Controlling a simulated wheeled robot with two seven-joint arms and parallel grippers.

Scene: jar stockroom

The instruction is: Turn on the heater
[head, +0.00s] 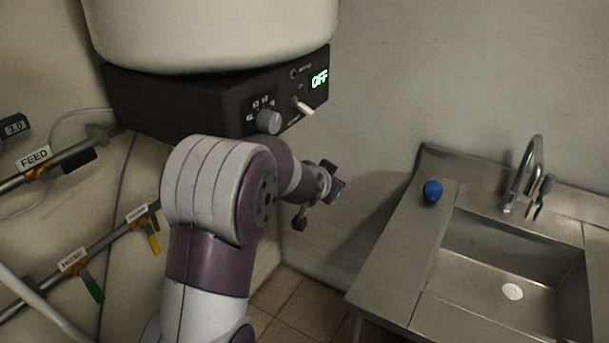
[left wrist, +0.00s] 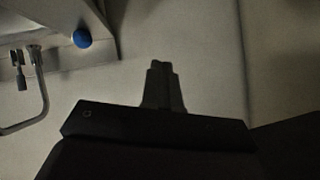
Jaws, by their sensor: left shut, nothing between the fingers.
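The heater (head: 170,105) is a black box under a large pale vessel. Its green display (head: 319,79) reads OFF. A light-coloured lever switch (head: 303,106) sticks out of its front, below the display. A round grey knob (head: 268,122) sits left of the lever. My left arm reaches up in front of the heater. My left gripper (head: 335,184) is below and to the right of the lever, apart from it. In the left wrist view its fingers (left wrist: 161,68) are together and empty. The heater is not visible in that view. My right gripper is not in view.
A steel sink unit (head: 390,255) with a tap (head: 527,175) stands at right, a blue object (head: 432,191) on its edge. Pipes with tags, one reading FEED (head: 35,158), and coloured valve handles run along the left wall. The wall between heater and sink is bare.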

